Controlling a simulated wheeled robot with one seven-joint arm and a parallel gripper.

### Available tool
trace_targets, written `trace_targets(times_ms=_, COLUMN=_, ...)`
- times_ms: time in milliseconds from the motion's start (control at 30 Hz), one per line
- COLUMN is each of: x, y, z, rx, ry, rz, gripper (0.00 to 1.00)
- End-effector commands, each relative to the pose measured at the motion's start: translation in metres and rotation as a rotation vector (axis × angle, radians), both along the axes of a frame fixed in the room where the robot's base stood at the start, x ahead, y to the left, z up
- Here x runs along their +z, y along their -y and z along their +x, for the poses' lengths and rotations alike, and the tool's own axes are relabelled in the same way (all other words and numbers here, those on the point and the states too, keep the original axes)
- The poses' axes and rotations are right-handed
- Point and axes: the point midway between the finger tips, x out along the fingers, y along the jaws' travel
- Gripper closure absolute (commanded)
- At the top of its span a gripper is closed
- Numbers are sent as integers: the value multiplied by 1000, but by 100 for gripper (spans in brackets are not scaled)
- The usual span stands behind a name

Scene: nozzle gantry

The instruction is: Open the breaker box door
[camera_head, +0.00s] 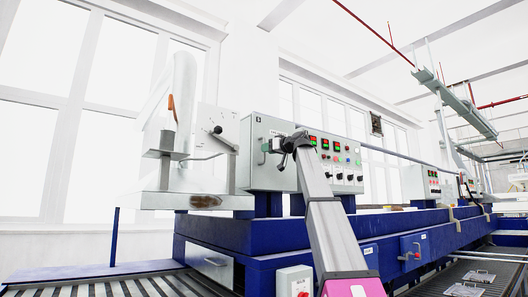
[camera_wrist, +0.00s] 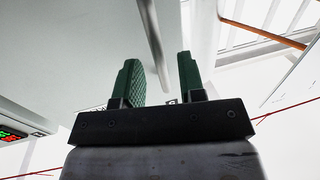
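The breaker box appears to be the grey cabinet (camera_head: 257,170) left of centre in the head view. Its door face carries a small bar handle (camera_head: 262,154). My gripper (camera_head: 276,145) is at this face, just right of the handle. In the wrist view the green finger pads of my gripper (camera_wrist: 160,72) stand apart. A pale bar, likely the handle (camera_wrist: 152,35), comes down from the top to the gap between them. The grey door face (camera_wrist: 65,50) fills the upper left. I cannot tell whether the pads touch the bar. The door looks shut.
A control panel (camera_head: 345,150) with lit displays and knobs adjoins the cabinet on the right. The blue bench (camera_head: 275,237) is below, with a white button box (camera_head: 294,281) in front.

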Motion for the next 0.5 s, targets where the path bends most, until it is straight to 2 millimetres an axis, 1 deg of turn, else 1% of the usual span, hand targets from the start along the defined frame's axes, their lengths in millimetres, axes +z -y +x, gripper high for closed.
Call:
trace_targets(times_ms=33, x=1, y=-5, z=7, rx=1, ry=-1, rz=1, gripper=63)
trace_targets(times_ms=200, x=0, y=-16, z=18, rx=0, ry=-1, rz=1, gripper=63)
trace_targets(times_ms=500, x=0, y=-19, z=22, rx=-1, ry=0, rz=0, gripper=63)
